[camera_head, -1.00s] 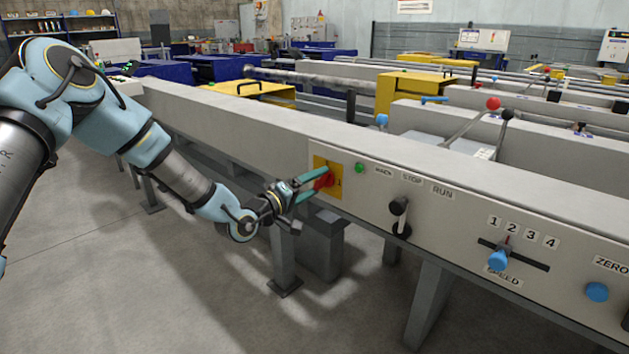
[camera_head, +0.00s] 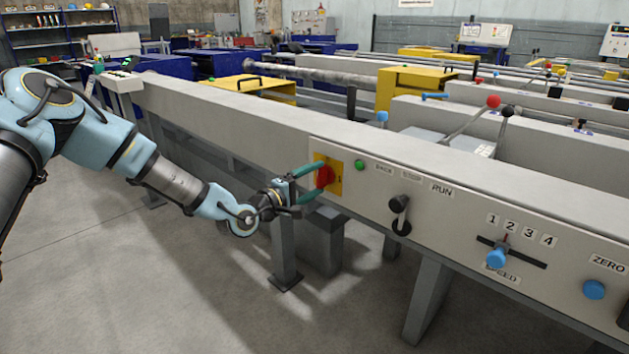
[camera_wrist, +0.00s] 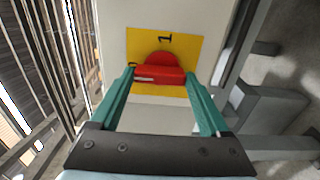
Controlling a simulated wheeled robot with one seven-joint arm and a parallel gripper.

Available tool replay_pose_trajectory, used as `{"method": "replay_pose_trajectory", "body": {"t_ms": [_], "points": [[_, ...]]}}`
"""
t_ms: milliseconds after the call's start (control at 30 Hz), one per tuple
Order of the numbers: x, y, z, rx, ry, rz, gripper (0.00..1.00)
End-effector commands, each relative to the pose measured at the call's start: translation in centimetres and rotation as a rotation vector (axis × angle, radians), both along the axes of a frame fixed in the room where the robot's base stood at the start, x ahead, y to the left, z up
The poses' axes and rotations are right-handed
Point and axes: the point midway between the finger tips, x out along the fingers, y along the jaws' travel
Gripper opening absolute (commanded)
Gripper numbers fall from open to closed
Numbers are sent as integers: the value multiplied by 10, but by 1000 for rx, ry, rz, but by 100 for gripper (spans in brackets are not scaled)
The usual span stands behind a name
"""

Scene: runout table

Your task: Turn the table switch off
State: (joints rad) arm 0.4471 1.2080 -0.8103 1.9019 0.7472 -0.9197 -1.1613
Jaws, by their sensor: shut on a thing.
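The table switch is a red rotary knob (camera_head: 325,177) on a yellow plate (camera_head: 337,166) at the left end of the grey control panel. In the wrist view the knob (camera_wrist: 158,72) has its bar lying across the picture, with a pale mark at its left end towards the "0". The "1" is at the top of the yellow plate (camera_wrist: 190,50). In the head view the bar stands about upright. My gripper (camera_head: 315,184) is shut on the knob, with one green finger at each end of the bar (camera_wrist: 161,80).
Right of the switch are a green lamp (camera_head: 360,164), a black lever (camera_head: 400,212), a blue speed slider (camera_head: 497,258) and a blue zero button (camera_head: 594,290). Table legs (camera_head: 286,250) stand below the panel. The floor in front is clear.

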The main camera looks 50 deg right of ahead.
Motion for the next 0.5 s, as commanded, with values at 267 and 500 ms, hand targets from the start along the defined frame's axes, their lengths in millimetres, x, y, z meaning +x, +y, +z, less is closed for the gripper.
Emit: {"method": "replay_pose_trajectory", "body": {"t_ms": [267,500], "points": [[1,0,-1,1,4,1,83],[0,0,-1,1,2,1,100]]}}
